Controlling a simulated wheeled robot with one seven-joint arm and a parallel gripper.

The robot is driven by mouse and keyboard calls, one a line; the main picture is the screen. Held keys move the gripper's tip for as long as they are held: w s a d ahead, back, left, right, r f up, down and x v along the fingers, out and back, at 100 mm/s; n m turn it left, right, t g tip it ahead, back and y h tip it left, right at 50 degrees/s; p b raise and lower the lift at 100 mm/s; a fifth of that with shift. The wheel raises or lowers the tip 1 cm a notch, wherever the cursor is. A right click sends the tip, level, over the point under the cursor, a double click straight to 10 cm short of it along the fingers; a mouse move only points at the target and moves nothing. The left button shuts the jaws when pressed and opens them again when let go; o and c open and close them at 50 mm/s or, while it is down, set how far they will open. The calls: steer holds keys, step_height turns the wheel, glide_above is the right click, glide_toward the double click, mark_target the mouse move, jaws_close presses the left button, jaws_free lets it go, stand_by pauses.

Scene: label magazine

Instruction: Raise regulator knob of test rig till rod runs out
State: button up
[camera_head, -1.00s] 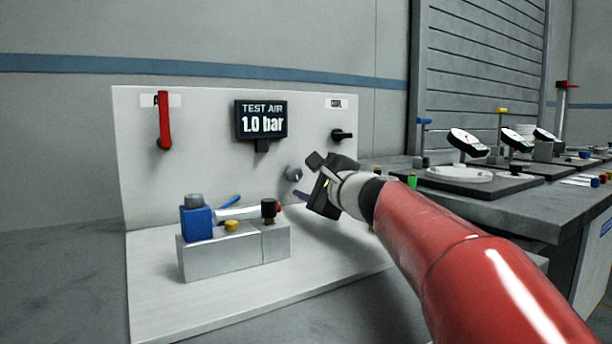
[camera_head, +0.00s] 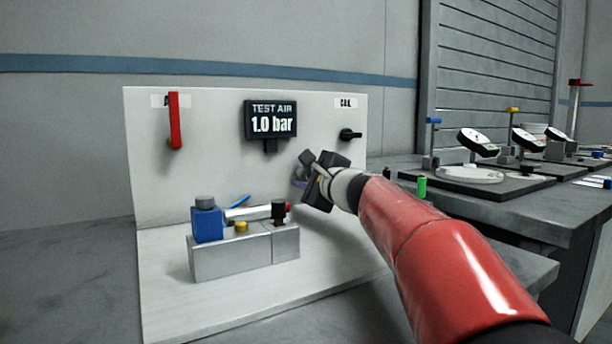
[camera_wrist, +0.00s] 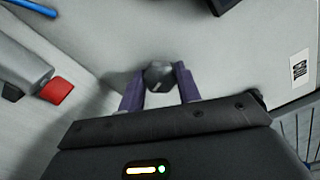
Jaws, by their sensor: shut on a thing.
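The regulator knob (camera_wrist: 158,75) is a dark, faceted knob on the white panel, seen between the two purple fingers in the wrist view. My gripper (camera_wrist: 159,82) is shut on it; in the head view my gripper (camera_head: 303,178) is at the panel's right part and hides the knob. The test rig's panel (camera_head: 200,120) carries a display (camera_head: 271,121) reading "TEST AIR 1.0 bar". A grey cylinder (camera_head: 247,213) with a red end lies on the metal block (camera_head: 230,256); the wrist view also shows this red end (camera_wrist: 57,90). No rod stands out clearly there.
A red lever (camera_head: 174,122) hangs at the panel's upper left. A black turn handle (camera_head: 350,134) sits above my gripper. A bench with dial gauges (camera_head: 478,142) stands at right.

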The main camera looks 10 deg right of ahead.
steer(key=shift+m+p, duration=0.35)
steer(key=shift+m, duration=1.25)
steer(key=o, duration=0.9)
steer(key=shift+o, duration=0.2)
steer(key=shift+b+v, duration=0.5)
steer(key=shift+v, duration=3.4)
